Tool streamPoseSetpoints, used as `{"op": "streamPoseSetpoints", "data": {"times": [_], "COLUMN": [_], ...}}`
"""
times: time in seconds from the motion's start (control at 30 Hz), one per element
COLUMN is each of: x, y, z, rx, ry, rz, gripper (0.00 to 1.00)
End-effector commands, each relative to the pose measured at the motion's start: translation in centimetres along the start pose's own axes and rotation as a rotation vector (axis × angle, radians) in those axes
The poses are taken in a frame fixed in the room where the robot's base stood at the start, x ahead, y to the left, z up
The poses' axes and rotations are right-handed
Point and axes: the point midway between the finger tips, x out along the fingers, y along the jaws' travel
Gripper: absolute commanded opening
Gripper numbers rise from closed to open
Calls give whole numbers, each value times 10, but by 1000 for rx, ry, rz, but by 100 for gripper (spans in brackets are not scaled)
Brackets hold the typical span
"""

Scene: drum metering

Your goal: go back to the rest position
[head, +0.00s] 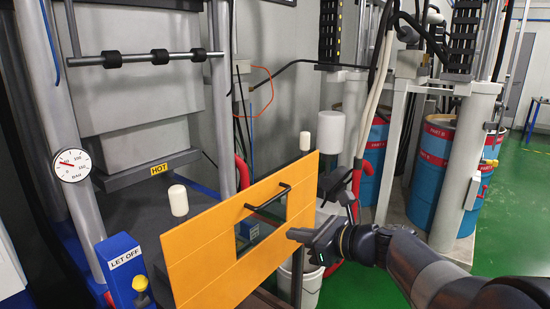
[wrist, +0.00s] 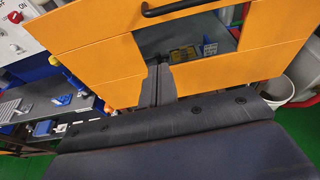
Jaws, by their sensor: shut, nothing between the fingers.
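My gripper (head: 298,236) is at the right part of the orange panel (head: 205,247) in the head view, its fingers pointing left. In the wrist view the dark fingers (wrist: 159,72) lie together, shut with nothing between them, in front of the orange panel (wrist: 95,45). The panel has a black bar handle (head: 268,197) and a rectangular window opening below it. The handle also shows at the top of the wrist view (wrist: 180,7). I cannot tell whether the fingers touch the panel. My arm reaches in from the lower right.
Blue and red drums (head: 431,165) stand behind white posts at the right. A white bucket (head: 306,285) is behind the panel. Green floor (head: 390,293) is open at the right.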

Motion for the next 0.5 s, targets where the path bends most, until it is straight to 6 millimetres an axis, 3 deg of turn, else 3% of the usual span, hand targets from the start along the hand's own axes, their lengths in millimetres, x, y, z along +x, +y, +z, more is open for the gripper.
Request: {"op": "streamPoseSetpoints", "data": {"times": [0.17, 0.5], "x": [22, 90], "y": [1, 2], "z": [0, 4], "rx": [1, 1], "ry": [1, 2], "rz": [5, 5], "gripper": [0, 0]}}
